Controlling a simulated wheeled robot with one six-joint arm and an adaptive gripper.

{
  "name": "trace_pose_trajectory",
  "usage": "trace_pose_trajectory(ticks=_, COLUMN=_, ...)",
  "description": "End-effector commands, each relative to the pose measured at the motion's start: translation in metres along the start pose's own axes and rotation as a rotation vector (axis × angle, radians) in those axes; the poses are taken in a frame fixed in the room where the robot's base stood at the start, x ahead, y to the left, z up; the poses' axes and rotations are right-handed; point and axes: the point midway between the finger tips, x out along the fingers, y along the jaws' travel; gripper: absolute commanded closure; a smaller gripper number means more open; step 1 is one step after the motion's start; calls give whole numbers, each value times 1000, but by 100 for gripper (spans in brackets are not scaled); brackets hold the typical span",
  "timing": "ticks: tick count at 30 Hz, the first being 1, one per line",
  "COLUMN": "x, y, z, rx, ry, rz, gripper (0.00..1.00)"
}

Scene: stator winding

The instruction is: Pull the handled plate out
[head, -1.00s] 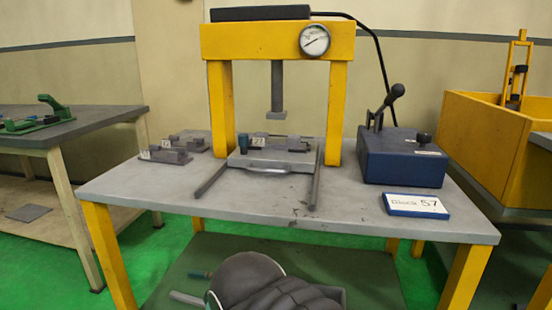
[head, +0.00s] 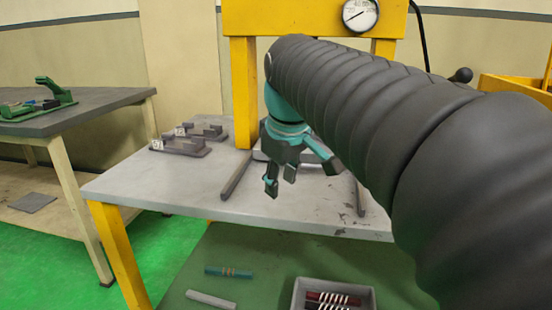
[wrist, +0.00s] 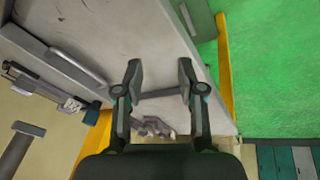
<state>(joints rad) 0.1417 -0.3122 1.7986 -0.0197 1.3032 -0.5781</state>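The handled plate (wrist: 28,46) shows at the upper left of the wrist view, with its pale bar handle (wrist: 78,66) along its edge. A fixture with a white tag (wrist: 72,104) sits on the plate. In the head view the plate is mostly hidden behind my arm and gripper. My gripper (head: 300,178) hangs over the table in front of the press. In the wrist view my gripper (wrist: 160,72) is open and empty, with its fingers apart. The handle lies to the left of the fingers, not between them.
Two rails run along the tabletop, the left rail (head: 237,178) and the right rail (head: 360,196). The yellow press frame (head: 243,90) stands behind. Small fixtures (head: 182,146) sit at the left. A grey tray (head: 362,296) with wound rods lies on the lower shelf.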

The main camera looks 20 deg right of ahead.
Motion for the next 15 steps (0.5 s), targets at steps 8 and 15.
trace_pose_trajectory(ticks=8, x=-27, y=87, z=-59, rx=-270, ry=-94, rz=-30, gripper=61)
trace_pose_trajectory(ticks=15, x=-34, y=142, z=-82, rx=-468, ry=-148, rz=-76, gripper=61)
